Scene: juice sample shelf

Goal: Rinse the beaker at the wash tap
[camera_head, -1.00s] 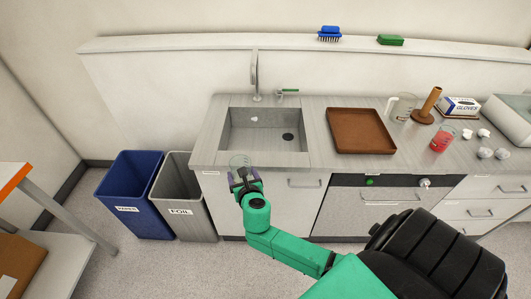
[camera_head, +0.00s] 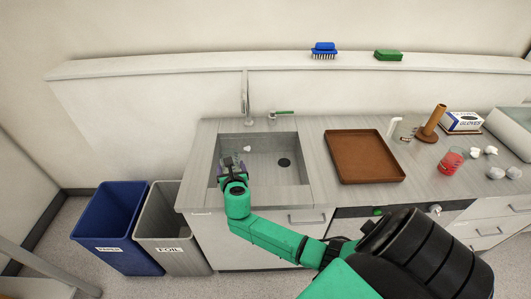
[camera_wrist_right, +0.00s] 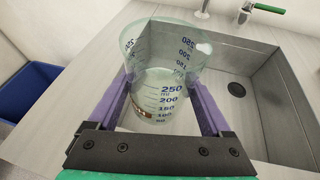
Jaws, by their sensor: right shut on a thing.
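My right gripper (camera_head: 231,167) is shut on a clear glass beaker (camera_wrist_right: 160,85) with blue volume marks and a small brown patch low on its side. The purple fingers grip it from both sides in the right wrist view. The beaker is upright over the left front part of the sink (camera_head: 303,180); the gripper mostly hides it in the head view. The wash tap (camera_head: 244,98) stands behind the sink, with a green-handled lever (camera_head: 284,113) to its right. The tap base also shows in the right wrist view (camera_wrist_right: 245,10). My left gripper is out of view.
A brown tray (camera_head: 328,150) lies right of the sink. Further right are a jug (camera_head: 408,128), a wooden peg stand (camera_head: 433,122), a beaker of red liquid (camera_head: 451,160) and crumpled white pieces. Blue (camera_head: 78,225) and grey (camera_head: 146,215) bins stand left of the counter.

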